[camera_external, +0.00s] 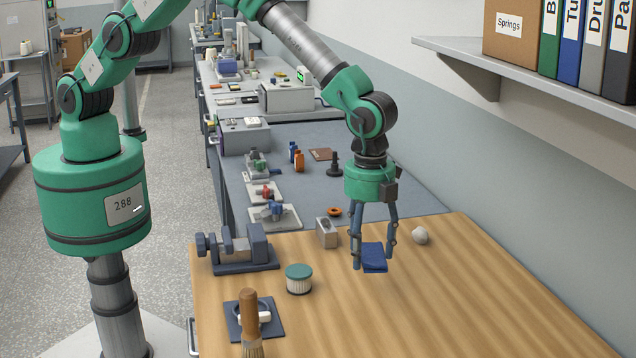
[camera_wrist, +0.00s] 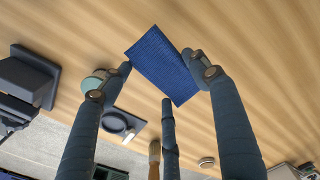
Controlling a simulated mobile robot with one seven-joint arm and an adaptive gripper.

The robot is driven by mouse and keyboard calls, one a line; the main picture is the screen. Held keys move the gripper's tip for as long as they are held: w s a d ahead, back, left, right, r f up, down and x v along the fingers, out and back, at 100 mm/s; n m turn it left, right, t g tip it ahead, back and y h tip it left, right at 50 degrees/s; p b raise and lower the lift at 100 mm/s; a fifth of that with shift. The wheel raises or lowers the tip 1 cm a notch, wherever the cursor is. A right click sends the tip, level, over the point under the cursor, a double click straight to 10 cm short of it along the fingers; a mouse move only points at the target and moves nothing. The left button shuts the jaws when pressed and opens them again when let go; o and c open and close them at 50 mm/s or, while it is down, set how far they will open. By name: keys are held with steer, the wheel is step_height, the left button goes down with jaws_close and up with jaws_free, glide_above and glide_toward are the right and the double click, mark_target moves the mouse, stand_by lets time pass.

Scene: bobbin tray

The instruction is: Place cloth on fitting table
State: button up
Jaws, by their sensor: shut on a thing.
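A folded dark blue cloth (camera_external: 374,259) is at the fingertips of my gripper (camera_external: 372,248), over the wood-topped table (camera_external: 450,310). In the wrist view the blue cloth (camera_wrist: 165,62) sits between the slim grey fingers of my gripper (camera_wrist: 160,75), which are shut on it. The cloth looks flat and slightly tilted. I cannot tell for sure whether its lower edge touches the wood. A grey-topped table (camera_external: 330,148) adjoins the wooden one behind; no label shows which is the fitting table.
A grey metal block (camera_external: 326,232) and a whitish ball (camera_external: 420,236) flank my gripper. A vise (camera_external: 238,250), a green-lidded jar (camera_external: 299,279) and a brush (camera_external: 250,315) on the left. The wooden top's right and front are clear. A shelf (camera_external: 540,75) juts from the right wall.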

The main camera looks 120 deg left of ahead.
stand_by(0.4)
steer(key=s+a+f+n+b, duration=0.1)
steer(key=s+a, duration=0.4)
steer(key=a, duration=0.5)
steer(key=s+a+f+n+b, duration=0.1)
steer(key=s+a+b, duration=0.2)
steer(key=a, duration=0.8)
steer(key=s+a+f+n+b, duration=0.1)
steer(key=s+a+b, duration=0.1)
steer(key=s+a, duration=0.6)
steer(key=shift+a+f, duration=0.15)
steer(key=shift+a, duration=0.45)
steer(key=shift+a+f, duration=0.15)
steer(key=shift+a, duration=0.4)
steer(key=s+a+f+n+b, duration=0.1)
steer(key=s+a, duration=0.5)
steer(key=s, duration=0.2)
steer(key=s+a+f+n+b, duration=0.1)
steer(key=s+a+b, duration=0.1)
steer(key=s+a, duration=0.4)
steer(key=s+a+f+n+b, duration=0.1)
steer(key=s+a+f+b, duration=0.1)
steer(key=s+a, duration=0.4)
steer(key=shift+s+a+f, duration=0.1)
steer(key=shift+s+a, duration=0.05)
steer(key=shift+s, duration=2.75)
steer(key=shift+w+a, duration=0.1)
steer(key=shift+w, duration=0.05)
